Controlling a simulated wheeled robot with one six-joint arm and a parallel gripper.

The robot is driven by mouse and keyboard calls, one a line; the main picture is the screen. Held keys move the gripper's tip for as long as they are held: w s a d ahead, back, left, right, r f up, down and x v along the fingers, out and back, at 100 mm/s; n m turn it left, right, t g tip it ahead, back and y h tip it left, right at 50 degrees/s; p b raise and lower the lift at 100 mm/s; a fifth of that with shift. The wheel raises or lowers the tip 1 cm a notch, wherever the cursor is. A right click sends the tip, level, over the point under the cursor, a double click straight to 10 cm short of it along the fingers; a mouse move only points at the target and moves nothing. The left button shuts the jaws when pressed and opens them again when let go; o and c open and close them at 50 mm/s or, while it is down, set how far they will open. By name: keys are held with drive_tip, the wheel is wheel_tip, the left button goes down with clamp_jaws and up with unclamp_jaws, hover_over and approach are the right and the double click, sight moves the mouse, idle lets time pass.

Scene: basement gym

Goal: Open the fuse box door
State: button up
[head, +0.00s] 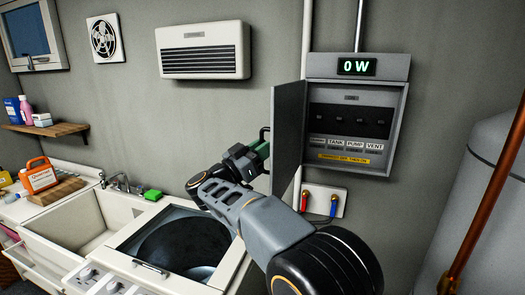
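The grey fuse box (398,130) is on the wall, right of centre. Its door (288,135) stands open, swung out to the left on its left edge, so the inside shows. Inside is a dark panel with several switches, white labels including TANK, PUMP and VENT, and a yellow strip. A display (357,67) above reads 0 W. A dark handle (264,131) shows at the door's free edge. My gripper (260,150) is at that edge beside the handle. The view does not show whether its fingers are closed on the handle.
A sink (60,230) and a top-opening washer (180,245) stand below, left of my arm. A pipe connection with red and blue taps (325,204) is under the box. A tank (480,200) and copper pipe (487,200) stand at right.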

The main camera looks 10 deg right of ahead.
drive_tip(key=shift+o, duration=0.7)
drive_tip(key=shift+d+f, duration=0.1)
drive_tip(key=shift+d, duration=0.1)
drive_tip(key=shift+o, duration=0.8)
drive_tip(key=shift+a, duration=0.3)
drive_tip(key=shift+s+a+f, duration=0.1)
drive_tip(key=shift+f, duration=0.15)
drive_tip(key=b+v, duration=0.4)
drive_tip(key=v, duration=0.9)
drive_tip(key=shift+s+a+b, duration=0.1)
drive_tip(key=shift+a+b, duration=0.15)
drive_tip(key=shift+b, duration=0.05)
drive_tip(key=shift+d, duration=0.1)
